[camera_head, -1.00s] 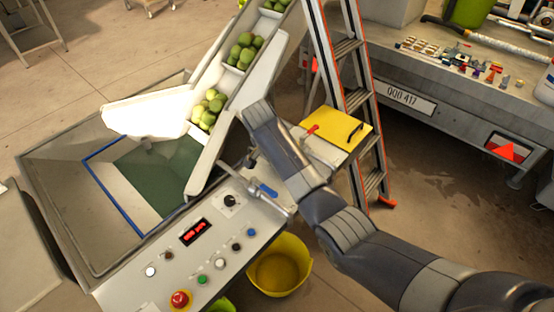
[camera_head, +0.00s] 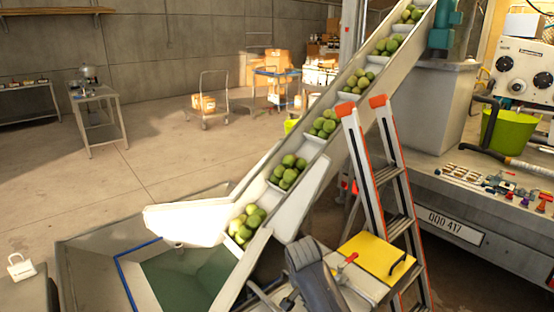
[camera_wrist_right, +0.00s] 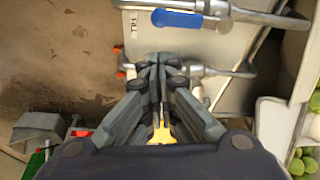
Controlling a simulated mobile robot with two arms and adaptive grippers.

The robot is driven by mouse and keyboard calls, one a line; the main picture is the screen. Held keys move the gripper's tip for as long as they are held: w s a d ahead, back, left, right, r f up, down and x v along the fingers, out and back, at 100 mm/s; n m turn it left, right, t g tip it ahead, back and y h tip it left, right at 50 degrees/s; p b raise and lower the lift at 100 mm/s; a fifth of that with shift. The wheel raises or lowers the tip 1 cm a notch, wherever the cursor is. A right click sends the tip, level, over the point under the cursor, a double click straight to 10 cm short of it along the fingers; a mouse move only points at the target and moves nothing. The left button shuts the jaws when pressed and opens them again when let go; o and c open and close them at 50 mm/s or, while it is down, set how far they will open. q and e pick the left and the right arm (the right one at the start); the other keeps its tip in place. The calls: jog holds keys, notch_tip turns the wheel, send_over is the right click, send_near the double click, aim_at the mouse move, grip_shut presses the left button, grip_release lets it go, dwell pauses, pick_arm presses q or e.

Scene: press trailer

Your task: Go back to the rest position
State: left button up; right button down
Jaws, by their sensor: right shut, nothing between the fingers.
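My right gripper (camera_wrist_right: 158,62) is shut and empty in the right wrist view, with its fingertips together close to a metal pipe. A blue-handled valve (camera_wrist_right: 177,18) is just beyond the fingertips; I cannot tell whether they touch anything. In the head view a dark part of my right arm (camera_head: 312,278) stands at the bottom edge, in front of the conveyor's foot and left of the yellow panel (camera_head: 378,256). My left gripper is not in view.
A conveyor (camera_head: 302,150) carrying green fruit rises to the right above a hopper (camera_head: 85,255). A stepladder (camera_head: 392,188) stands right of my arm. A trailer bed (camera_head: 500,225) with small items is at the right. Open floor (camera_head: 150,165) lies to the left.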

jog(key=s+d+f+n+y, duration=0.15)
jog(key=s+f, duration=0.25)
jog(key=s, duration=0.4)
jog(key=s+d+f+n, duration=0.3)
jog(key=s+f, duration=0.2)
jog(key=s, duration=0.3)
jog(key=s+d+r+n+t, duration=0.1)
jog(key=s+d+r+n, duration=0.15)
jog(key=s, duration=0.65)
jog(key=s+d+r+n, duration=0.2)
jog(key=s+n, duration=0.1)
jog(key=s, duration=0.7)
notch_tip(320, 180, down, 28)
jog(key=s+r+g+b, duration=0.1)
jog(key=b, duration=0.1)
jog(key=s+d+f+g+b, duration=0.1)
jog(key=s+d+f+b, duration=0.1)
jog(key=s+f, duration=1.5)
notch_tip(320, 180, down, 2)
jog(key=shift+s+d+f+n+g+y, duration=0.1)
jog(key=shift+s+d+n+g+y, duration=0.1)
jog(key=shift+d+n+g+y, duration=0.3)
